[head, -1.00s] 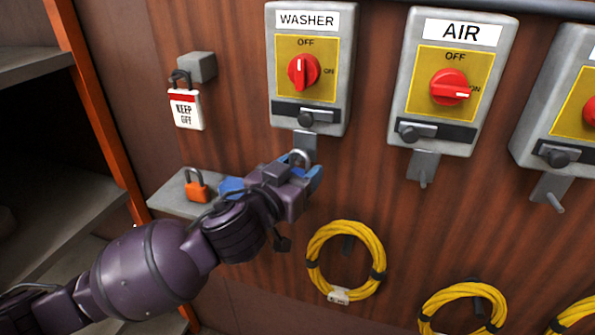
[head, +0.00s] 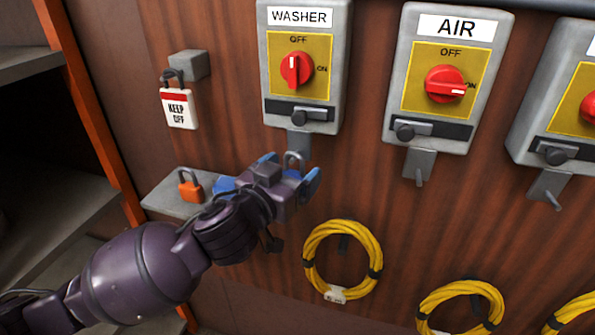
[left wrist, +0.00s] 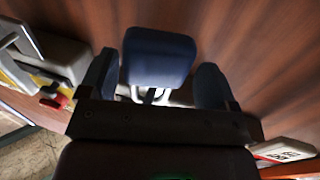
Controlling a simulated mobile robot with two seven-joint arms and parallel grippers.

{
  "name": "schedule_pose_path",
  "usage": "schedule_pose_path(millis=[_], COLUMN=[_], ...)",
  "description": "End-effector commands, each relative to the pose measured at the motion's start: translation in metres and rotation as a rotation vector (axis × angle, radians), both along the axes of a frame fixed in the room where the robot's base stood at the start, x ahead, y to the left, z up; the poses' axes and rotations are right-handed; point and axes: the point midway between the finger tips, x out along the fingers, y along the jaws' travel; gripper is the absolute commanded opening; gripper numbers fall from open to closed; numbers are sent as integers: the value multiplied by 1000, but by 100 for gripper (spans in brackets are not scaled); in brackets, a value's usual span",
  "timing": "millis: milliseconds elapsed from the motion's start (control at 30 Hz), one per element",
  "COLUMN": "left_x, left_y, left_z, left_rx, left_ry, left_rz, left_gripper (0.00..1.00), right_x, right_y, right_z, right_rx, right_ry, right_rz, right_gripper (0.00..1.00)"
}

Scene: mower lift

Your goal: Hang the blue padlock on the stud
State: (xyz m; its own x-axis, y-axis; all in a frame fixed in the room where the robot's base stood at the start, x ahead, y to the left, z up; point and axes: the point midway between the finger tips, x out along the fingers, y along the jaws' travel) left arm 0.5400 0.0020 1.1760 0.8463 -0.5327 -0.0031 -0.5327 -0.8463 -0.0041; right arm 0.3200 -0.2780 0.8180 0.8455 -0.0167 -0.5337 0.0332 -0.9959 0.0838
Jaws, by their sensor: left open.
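The blue padlock sits between the spread fingers of my left gripper (head: 290,172), just below the washer box. In the head view its body is mostly hidden by the gripper, and its grey shackle sticks up in front of the lower end of the grey stud bracket (head: 299,143). In the left wrist view the blue padlock body (left wrist: 160,58) shows between the two dark blue fingers, with a gap on each side. My left gripper is open around it. The stud tip is hidden, so I cannot tell for sure whether the shackle is around it. My right gripper is out of view.
An orange padlock (head: 190,186) stands on a small grey shelf (head: 160,197) at left. A KEEP OFF tag padlock (head: 178,108) hangs above it. The AIR box (head: 447,80) and its bracket (head: 418,165) are right. Yellow cable coils (head: 343,260) hang below.

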Motion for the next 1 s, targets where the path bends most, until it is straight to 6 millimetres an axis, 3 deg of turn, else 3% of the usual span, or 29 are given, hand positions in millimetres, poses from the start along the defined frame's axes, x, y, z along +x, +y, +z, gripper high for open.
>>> schedule_pose_path(millis=[533, 867, 1000], left_x=[-84, -96, -90], left_y=[42, 49, 55], left_z=[2, 2, -14], left_rx=[-8, -7, -4], left_ry=[-3, -3, 22], left_rz=[-21, -22, 1], left_gripper=[83, 83, 83], right_x=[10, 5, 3], right_y=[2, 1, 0], right_z=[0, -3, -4], right_rx=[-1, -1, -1], right_ry=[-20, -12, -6], right_rz=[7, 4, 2], right_gripper=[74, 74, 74])
